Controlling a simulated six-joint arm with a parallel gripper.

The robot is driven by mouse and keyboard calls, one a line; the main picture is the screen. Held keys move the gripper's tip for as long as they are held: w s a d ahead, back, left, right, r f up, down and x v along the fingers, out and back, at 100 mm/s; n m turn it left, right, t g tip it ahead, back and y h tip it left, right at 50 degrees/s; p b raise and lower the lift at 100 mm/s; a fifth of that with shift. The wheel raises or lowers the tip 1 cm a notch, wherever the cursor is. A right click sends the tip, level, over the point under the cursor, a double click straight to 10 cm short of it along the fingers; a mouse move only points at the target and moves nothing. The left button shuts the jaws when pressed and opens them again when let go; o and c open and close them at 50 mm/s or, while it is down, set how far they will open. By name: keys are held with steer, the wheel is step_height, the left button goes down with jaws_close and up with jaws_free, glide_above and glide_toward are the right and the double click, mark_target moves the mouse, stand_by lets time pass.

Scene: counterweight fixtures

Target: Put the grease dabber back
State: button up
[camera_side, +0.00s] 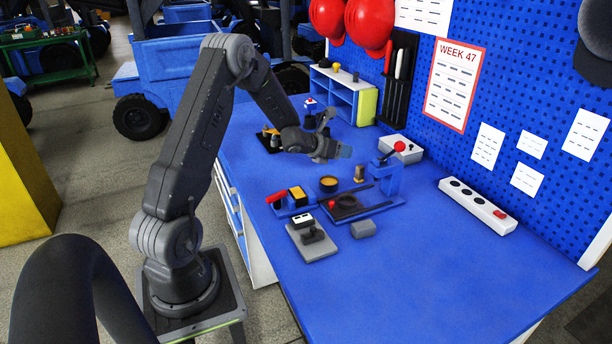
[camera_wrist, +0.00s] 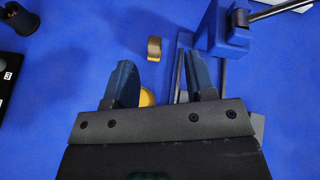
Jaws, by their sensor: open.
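My gripper (camera_side: 343,152) is open and empty, held above the bench. In the wrist view its two blue fingers (camera_wrist: 160,67) stand apart. Below it in the side view is a round tin with a yellow top (camera_side: 328,184); part of its yellow shows beside the left finger in the wrist view (camera_wrist: 147,97). A thin dark stick (camera_side: 356,188) lies close to the tin; I cannot tell for sure whether it is the grease dabber. A small brass cylinder (camera_side: 360,173) stands on the bench behind it and also shows beyond the fingers in the wrist view (camera_wrist: 153,48).
A blue fixture with an upright post (camera_side: 391,181) stands to the right. A red-handled tool (camera_side: 276,197) lies at the left. A grey plate (camera_side: 321,247) and a grey block (camera_side: 363,229) are in front. A power strip (camera_side: 477,205) lies near the pegboard. The front right bench is clear.

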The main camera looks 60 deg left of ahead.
steer(key=s+d+r+n+g+y, duration=0.2)
steer(key=s+d+r+n, duration=0.1)
steer(key=d+r+n, duration=0.5)
steer(key=s+d+r+n+g+y, duration=0.1)
steer(key=s+d+r+n, duration=0.2)
steer(key=d+r+n, duration=0.5)
steer(key=s+d+n+g+h, duration=0.2)
steer(key=s+d+n, duration=0.6)
steer(key=s, duration=0.3)
steer(key=s+d+n+g+h, duration=0.2)
steer(key=s+d+n, duration=0.5)
steer(key=s, duration=0.4)
steer(key=shift+d+r+n+h, duration=0.3)
steer(key=shift+d+n, duration=0.1)
steer(key=shift+d, duration=0.3)
steer(key=shift+w, duration=0.1)
